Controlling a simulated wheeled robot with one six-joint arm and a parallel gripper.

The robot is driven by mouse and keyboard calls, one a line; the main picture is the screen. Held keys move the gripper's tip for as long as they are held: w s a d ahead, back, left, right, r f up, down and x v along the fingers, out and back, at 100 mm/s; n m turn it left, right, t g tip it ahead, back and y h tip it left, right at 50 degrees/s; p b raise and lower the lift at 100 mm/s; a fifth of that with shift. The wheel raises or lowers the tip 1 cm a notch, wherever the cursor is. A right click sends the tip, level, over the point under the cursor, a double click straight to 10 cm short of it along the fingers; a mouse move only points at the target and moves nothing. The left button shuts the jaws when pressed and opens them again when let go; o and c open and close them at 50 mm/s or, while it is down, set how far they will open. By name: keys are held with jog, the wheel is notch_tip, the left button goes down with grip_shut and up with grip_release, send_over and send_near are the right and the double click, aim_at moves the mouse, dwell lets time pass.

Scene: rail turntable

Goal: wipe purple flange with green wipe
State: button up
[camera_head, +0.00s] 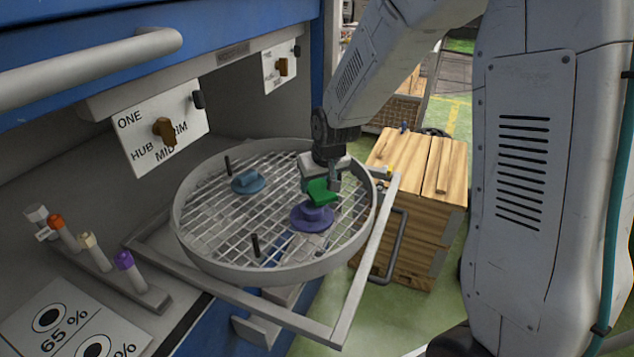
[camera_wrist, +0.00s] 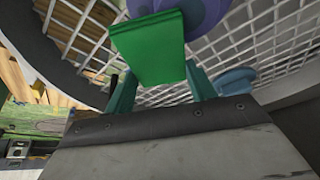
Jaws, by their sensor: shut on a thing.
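The purple flange (camera_head: 312,219) sits on the mesh of the round turntable basket (camera_head: 190,240), toward its right side. My gripper (camera_head: 322,180) is above it, shut on the green wipe (camera_head: 321,194). The wipe is at the top of the flange; whether it touches cannot be told for sure. In the wrist view the green wipe (camera_wrist: 149,48) stands out between the fingers and covers part of the purple flange (camera_wrist: 203,12). A blue flange (camera_head: 247,181) lies on the mesh to the left, and shows in the wrist view (camera_wrist: 236,80).
Dark upright pins (camera_head: 256,245) rise from the mesh. A grey rail frame (camera_head: 352,300) surrounds the basket. A rack of coloured-top bottles (camera_head: 110,280) stands at left, below a selector panel (camera_head: 160,125). A wooden crate (camera_head: 415,165) stands behind at right.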

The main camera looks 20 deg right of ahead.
aim_at(310, 202)
jog(key=shift+s+a, duration=1.55)
jog(key=shift+a, duration=0.1)
jog(key=shift+w+d+f, duration=0.2)
jog(key=shift+w+d, duration=1.5)
jog(key=shift+d, duration=0.1)
jog(key=shift+r, duration=4.05)
